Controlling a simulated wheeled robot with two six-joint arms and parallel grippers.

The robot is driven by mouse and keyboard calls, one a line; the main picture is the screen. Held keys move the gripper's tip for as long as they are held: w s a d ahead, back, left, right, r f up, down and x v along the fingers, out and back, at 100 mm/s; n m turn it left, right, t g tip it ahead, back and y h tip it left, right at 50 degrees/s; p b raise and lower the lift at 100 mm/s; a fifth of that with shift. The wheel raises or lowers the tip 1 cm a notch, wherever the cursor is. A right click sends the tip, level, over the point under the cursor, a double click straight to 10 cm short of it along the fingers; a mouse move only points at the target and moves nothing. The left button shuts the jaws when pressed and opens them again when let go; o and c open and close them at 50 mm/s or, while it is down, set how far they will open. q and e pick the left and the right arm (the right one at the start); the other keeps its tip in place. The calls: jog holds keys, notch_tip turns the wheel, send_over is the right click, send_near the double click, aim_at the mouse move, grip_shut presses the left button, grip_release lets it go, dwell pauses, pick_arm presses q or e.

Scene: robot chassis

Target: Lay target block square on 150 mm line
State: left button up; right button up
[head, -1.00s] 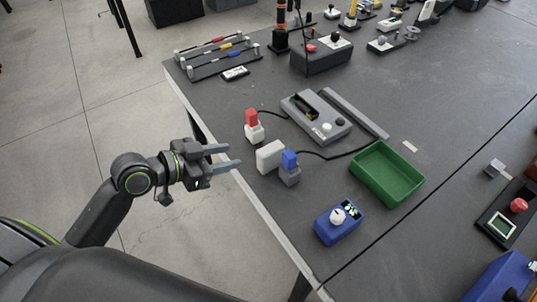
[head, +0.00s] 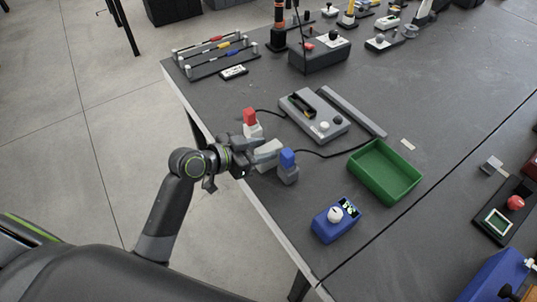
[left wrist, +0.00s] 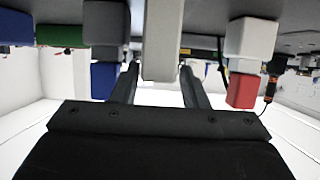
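A plain white block (head: 270,147) stands near the table's left edge, between a red-topped white block (head: 250,123) and a blue-topped grey block (head: 288,166). My left gripper (head: 263,153) is open around the white block's near end. In the left wrist view, the white block (left wrist: 163,40) reaches between the tips of my two open fingers (left wrist: 160,78); whether they touch it I cannot tell. The red-topped block (left wrist: 245,60) and the blue-topped block (left wrist: 104,50) lie either side. No 150 mm line can be made out. My right gripper is not in view.
A green tray (head: 384,172) and a blue box with a white knob (head: 336,221) stand to the right. Black cables run near the blocks. Table between tray and blue box is clear.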

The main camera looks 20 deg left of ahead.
aim_at(274, 148)
pick_arm(q)
jog(key=x, duration=0.4)
jog(key=shift+d+f, duration=0.15)
grip_shut()
